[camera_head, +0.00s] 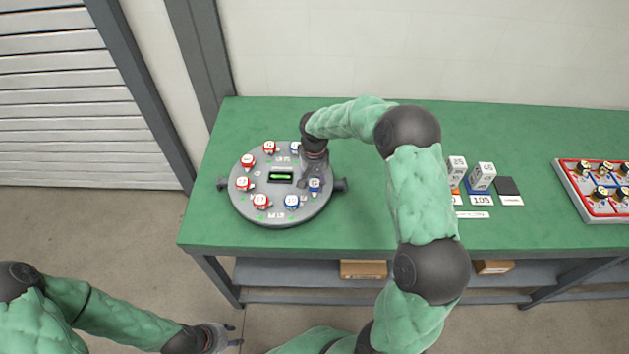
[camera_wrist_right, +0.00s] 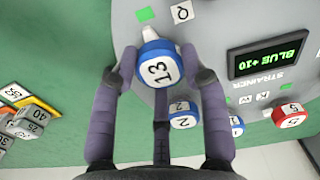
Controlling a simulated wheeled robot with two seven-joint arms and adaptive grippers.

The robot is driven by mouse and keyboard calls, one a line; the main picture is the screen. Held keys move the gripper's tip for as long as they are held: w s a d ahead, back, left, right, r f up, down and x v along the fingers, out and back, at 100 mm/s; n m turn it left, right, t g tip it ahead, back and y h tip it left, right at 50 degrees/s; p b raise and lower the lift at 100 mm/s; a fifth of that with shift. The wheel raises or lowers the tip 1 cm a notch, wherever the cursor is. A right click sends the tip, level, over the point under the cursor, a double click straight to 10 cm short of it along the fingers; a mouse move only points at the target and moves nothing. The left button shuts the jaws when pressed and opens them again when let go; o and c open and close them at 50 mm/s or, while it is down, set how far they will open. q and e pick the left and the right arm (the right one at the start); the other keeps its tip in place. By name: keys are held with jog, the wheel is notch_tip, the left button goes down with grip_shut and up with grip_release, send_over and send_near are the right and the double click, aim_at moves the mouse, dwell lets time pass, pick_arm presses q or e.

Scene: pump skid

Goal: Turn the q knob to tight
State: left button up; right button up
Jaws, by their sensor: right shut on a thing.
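The q knob (camera_wrist_right: 160,65) is a blue knob with a white top numbered 13, beside a white Q tag (camera_wrist_right: 182,12). Its white pointer (camera_wrist_right: 150,34) faces toward a green square mark (camera_wrist_right: 146,13) on the grey round panel. My right gripper (camera_wrist_right: 165,80) has a finger on each side of the knob and is shut on it. In the head view the right gripper (camera_head: 315,172) is at the right side of the panel (camera_head: 255,208), over this blue knob (camera_head: 314,186). My left gripper (camera_head: 236,335) is empty, low in front of the table, with its fingers apart.
Several red and blue knobs ring a display (camera_head: 281,176) reading BLUE +10. A blue knob numbered 2 (camera_wrist_right: 183,115) is close to my right fingers. Numbered blocks (camera_head: 481,176) and a red-edged tray (camera_head: 600,190) stand to the right. The table's front left is clear.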

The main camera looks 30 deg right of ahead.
aim_at(314, 183)
dwell(0.4)
jog(key=o, duration=1.2)
jog(key=shift+c, duration=0.2)
notch_tip(314, 183, up, 12)
